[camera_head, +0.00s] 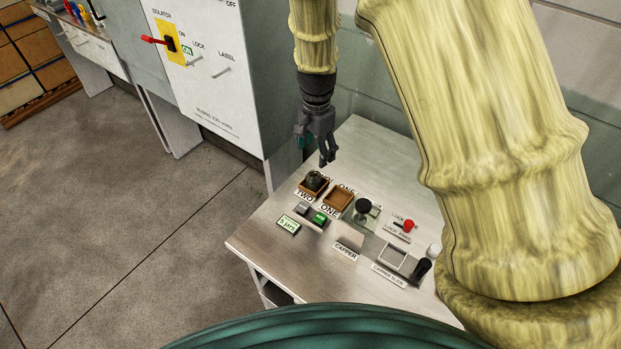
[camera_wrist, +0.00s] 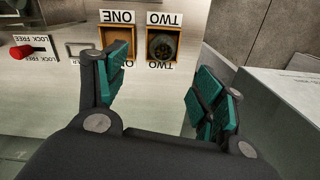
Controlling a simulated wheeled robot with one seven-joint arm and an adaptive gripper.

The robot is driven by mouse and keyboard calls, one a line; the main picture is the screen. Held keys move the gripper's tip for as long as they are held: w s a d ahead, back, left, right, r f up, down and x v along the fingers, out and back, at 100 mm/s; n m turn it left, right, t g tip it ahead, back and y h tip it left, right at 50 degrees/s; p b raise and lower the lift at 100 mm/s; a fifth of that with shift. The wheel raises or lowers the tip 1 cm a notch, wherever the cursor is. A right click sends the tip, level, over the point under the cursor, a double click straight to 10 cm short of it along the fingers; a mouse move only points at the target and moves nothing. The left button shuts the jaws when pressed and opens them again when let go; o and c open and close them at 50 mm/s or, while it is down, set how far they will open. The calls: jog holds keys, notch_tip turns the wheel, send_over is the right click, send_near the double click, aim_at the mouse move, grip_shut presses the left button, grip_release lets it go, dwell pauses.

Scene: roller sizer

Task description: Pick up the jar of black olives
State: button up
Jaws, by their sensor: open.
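The jar of black olives (camera_head: 314,181) appears to be the dark round jar standing in the wooden tray labelled TWO, on the table. In the wrist view the dark jar (camera_wrist: 163,45) shows from above inside tray TWO (camera_wrist: 151,60). My gripper (camera_head: 322,158) hangs above the table, just above and behind the jar in the head view. In the wrist view my gripper (camera_wrist: 160,95) has its teal-padded fingers spread wide with nothing between them. The jar lies beyond the fingertips, apart from them. The jar's contents are too small to make out.
Tray ONE (camera_head: 338,198) beside it looks empty. A grey cabinet (camera_head: 215,80) stands left of my gripper.

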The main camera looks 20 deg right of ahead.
aim_at(314, 173)
jog(key=shift+w+f, duration=0.45)
jog(key=shift+f, duration=0.25)
jog(key=shift+s+f, duration=0.1)
jog(key=shift+f, duration=0.45)
notch_tip(314, 173, down, 4)
jog(key=shift+r+p, duration=0.2)
jog(key=shift+p, duration=0.3)
jog(key=shift+s+a+f+p, duration=0.15)
jog(key=shift+f+p, duration=0.65)
jog(key=shift+f, duration=0.6)
jog(key=shift+f+p, duration=0.45)
jog(key=shift+f, duration=1)
jog(key=c, duration=1.2)
